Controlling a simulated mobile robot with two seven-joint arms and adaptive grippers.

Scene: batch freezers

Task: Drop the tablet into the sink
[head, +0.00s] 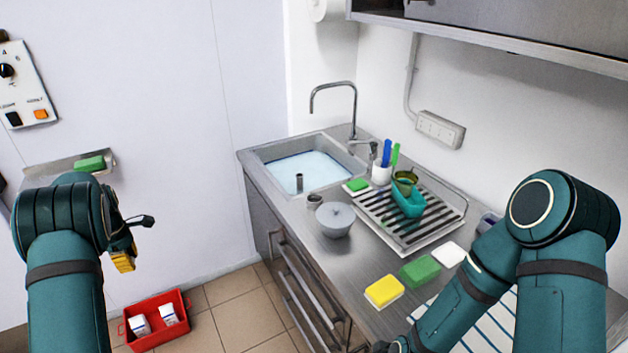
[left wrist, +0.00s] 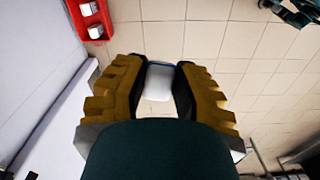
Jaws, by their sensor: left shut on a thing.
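The steel sink (head: 262,158) is set into the far left end of the counter and holds pale blue water with a short upright pipe in it. My left gripper (head: 124,262) is left of the counter, apart from the sink, above the floor. In the left wrist view, the left gripper's yellow ridged fingers (left wrist: 158,85) are shut on a small white block, the tablet (left wrist: 158,78). In the head view I cannot make out the tablet. My right arm reaches down over the counter's front, and its gripper is out of view.
A tap (head: 354,108) arches over the sink. A lidded grey bowl (head: 335,222), a drying rack (head: 447,218) and several sponges, including a yellow one (head: 384,291), occupy the counter. A red crate (head: 157,338) with white containers stands on the floor. A wall shelf (head: 68,165) is at left.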

